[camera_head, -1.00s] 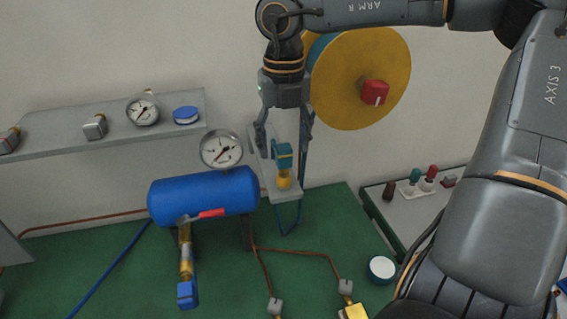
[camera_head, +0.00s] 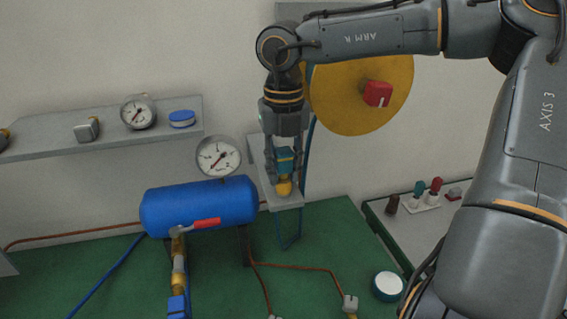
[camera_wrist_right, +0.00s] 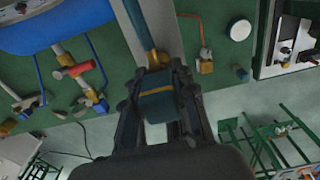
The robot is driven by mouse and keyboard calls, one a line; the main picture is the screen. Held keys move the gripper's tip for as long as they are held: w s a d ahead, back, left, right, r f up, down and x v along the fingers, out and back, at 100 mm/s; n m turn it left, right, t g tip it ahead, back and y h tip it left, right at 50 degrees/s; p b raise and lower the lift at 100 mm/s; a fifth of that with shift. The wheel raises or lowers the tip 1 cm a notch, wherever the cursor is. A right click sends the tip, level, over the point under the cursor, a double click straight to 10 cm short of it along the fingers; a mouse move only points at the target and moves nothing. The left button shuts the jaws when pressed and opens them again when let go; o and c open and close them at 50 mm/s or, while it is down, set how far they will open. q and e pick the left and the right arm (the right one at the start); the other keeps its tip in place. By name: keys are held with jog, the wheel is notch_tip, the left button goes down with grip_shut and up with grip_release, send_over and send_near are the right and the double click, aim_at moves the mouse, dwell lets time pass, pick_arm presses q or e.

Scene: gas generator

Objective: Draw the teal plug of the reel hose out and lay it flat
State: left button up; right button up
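The teal plug (camera_head: 286,159) stands upright in a yellow brass socket (camera_head: 284,188) on a grey bracket (camera_head: 266,180) at the wall. My right gripper (camera_head: 284,168) points down from above with its fingers shut on the plug, one on each side. The right wrist view shows the plug (camera_wrist_right: 158,104) between the fingers, with the brass part (camera_wrist_right: 154,60) just beyond the tips. The fingers hide part of the plug's sides. The yellow reel (camera_head: 345,95) with a red knob is right of the gripper, and a blue hose hangs below it. My left gripper is not in view.
A blue tank (camera_head: 200,204) with a gauge (camera_head: 217,157) stands close left of the bracket. A shelf (camera_head: 60,141) with small parts is at the left. The green bench (camera_head: 325,240) has copper pipes and a round white-topped tin (camera_head: 387,286), with bare patches between.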

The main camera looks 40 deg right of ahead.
aim_at(283, 149)
jog(key=shift+r, duration=0.15)
grip_shut()
jog(key=shift+w+r, duration=0.1)
jog(key=shift+r, duration=0.05)
jog(key=shift+r+p, duration=1.45)
jog(key=shift+r, duration=0.65)
jog(key=shift+r, duration=0.2)
jog(key=shift+r+p, duration=0.95)
jog(key=shift+r, duration=0.45)
